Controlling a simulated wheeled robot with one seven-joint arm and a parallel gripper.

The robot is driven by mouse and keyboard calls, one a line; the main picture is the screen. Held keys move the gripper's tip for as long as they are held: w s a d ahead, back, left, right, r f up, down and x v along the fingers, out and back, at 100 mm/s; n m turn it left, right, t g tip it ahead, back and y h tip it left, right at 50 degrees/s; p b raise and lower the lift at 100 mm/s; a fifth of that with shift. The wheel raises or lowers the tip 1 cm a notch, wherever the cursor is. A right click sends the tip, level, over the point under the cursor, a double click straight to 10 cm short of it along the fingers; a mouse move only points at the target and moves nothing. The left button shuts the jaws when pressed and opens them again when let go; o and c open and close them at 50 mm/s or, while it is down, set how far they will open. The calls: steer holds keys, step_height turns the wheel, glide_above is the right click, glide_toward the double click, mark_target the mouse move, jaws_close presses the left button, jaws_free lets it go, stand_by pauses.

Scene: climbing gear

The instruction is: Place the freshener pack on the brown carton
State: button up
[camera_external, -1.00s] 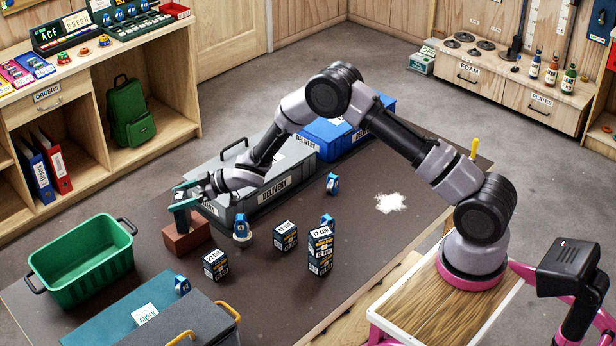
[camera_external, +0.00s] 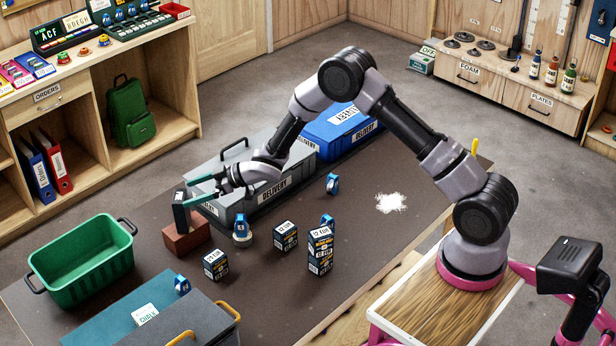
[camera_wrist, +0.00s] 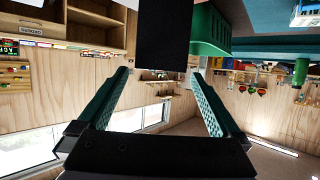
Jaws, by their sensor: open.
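The brown carton (camera_external: 180,241) is a small reddish-brown block on the dark table mat, right of the green crate. A dark upright pack, which I take for the freshener pack (camera_external: 181,213), stands on top of it and appears to rest there. My gripper (camera_external: 190,193) is open, its teal fingers pointing left beside and slightly above the pack. In the wrist view, the open fingers (camera_wrist: 160,75) are empty and the pack (camera_wrist: 163,35) is a black block ahead of them. Its label is not visible. The wrist view does not clearly show the carton.
The green crate (camera_external: 84,268) stands left of the carton. A grey delivery case (camera_external: 225,213) and a blue one (camera_external: 345,132) lie behind. Dark labelled boxes (camera_external: 320,250) and small blue items (camera_external: 241,232) stand to the right. The mat's right part is mostly clear.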

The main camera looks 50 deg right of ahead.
steer(key=s+d+r+m+h, duration=0.4)
steer(key=s+d+r, duration=0.4)
steer(key=d+r, duration=0.45)
steer(key=s+d+r+m+h, duration=0.4)
steer(key=s+d+r, duration=0.5)
steer(key=r, duration=0.6)
steer(key=s+d+r+m+g, duration=0.1)
steer(key=s+r+m, duration=0.1)
steer(key=s, duration=1.3)
steer(key=s+d+r+m+g, duration=0.1)
steer(key=s+d+r+m, duration=0.1)
steer(key=s, duration=1.3)
steer(key=shift+s+r+m+g+y, duration=0.25)
steer(key=shift+r+m+g+y, duration=0.05)
steer(key=shift+r+m, duration=0.3)
